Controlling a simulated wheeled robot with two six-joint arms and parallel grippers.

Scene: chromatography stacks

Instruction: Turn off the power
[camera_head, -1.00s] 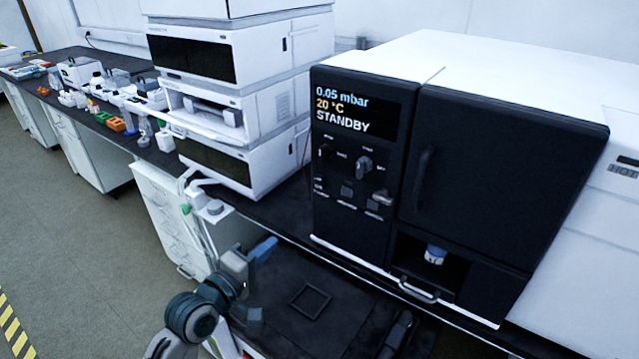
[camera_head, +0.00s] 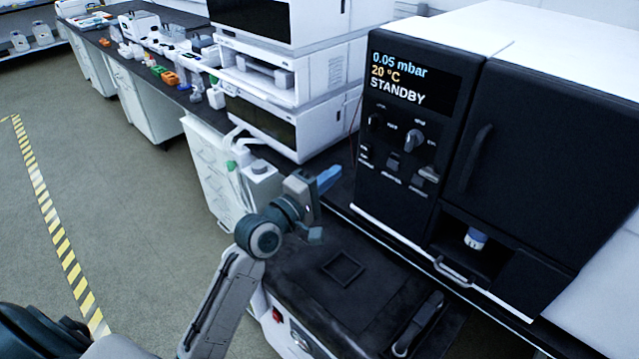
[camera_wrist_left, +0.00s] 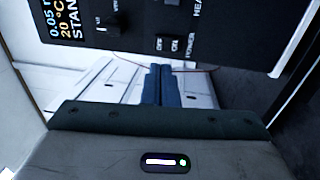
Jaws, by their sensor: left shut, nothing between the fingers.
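A black instrument (camera_head: 480,140) stands on the bench at the right, its screen (camera_head: 410,84) reading 0.05 mbar, 20 °C, STANDBY. Below the screen are several knobs and switches. In the left wrist view a control marked OFF, ON and POWER (camera_wrist_left: 169,44) is on the panel just beyond my fingertips; its setting is unclear. My left gripper (camera_head: 329,178) is shut and empty, its blue fingers to the left of the panel's lower part and apart from it in the head view. The fingers (camera_wrist_left: 162,84) also show in the left wrist view. My right gripper is not in view.
Stacked white modules (camera_head: 285,75) stand left of the instrument. A blue-capped vial (camera_head: 474,238) sits in the instrument's lower bay, above a metal handle (camera_head: 453,272). A white drawer unit (camera_head: 208,165) is under the bench. The floor at left is open.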

